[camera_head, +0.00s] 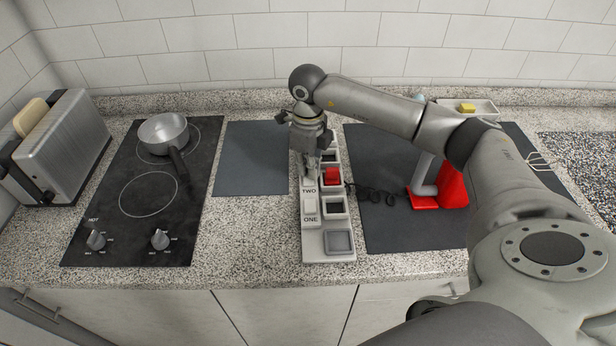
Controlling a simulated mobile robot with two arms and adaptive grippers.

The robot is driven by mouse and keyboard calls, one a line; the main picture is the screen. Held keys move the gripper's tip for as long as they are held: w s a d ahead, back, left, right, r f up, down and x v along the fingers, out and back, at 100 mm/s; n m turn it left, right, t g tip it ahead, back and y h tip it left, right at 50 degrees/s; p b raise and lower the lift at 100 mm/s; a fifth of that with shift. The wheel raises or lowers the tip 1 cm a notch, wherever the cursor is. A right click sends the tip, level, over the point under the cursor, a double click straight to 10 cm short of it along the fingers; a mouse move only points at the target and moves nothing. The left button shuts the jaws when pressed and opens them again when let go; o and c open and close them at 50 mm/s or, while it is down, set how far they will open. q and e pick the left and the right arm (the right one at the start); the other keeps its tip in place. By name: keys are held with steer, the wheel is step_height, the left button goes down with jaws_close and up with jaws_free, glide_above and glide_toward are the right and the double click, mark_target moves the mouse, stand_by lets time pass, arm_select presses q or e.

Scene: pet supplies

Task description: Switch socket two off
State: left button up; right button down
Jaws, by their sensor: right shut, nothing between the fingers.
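A white socket strip (325,246) lies on the counter at the middle, with square sockets on its right side and switches on its left. The label TWO (309,191) sits above a pale switch (310,206), and the label ONE is below that switch. A red plug (332,176) sits in one of the upper sockets. My right gripper (311,174) points down, shut and empty, at the strip's left side just above the TWO label. Its fingertips cover the switch there, so I cannot tell its position or whether they touch. My left gripper is out of view.
A cooktop with a steel pot (163,134) and a toaster (62,146) stand at the left. A red and white appliance (437,190) stands on a dark mat (390,226) at the right, with a black cord near the strip. The left mat (251,160) is clear.

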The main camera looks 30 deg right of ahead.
steer(key=shift+r+p, duration=1.75)
steer(key=shift+r, duration=1.5)
steer(key=shift+f, duration=0.1)
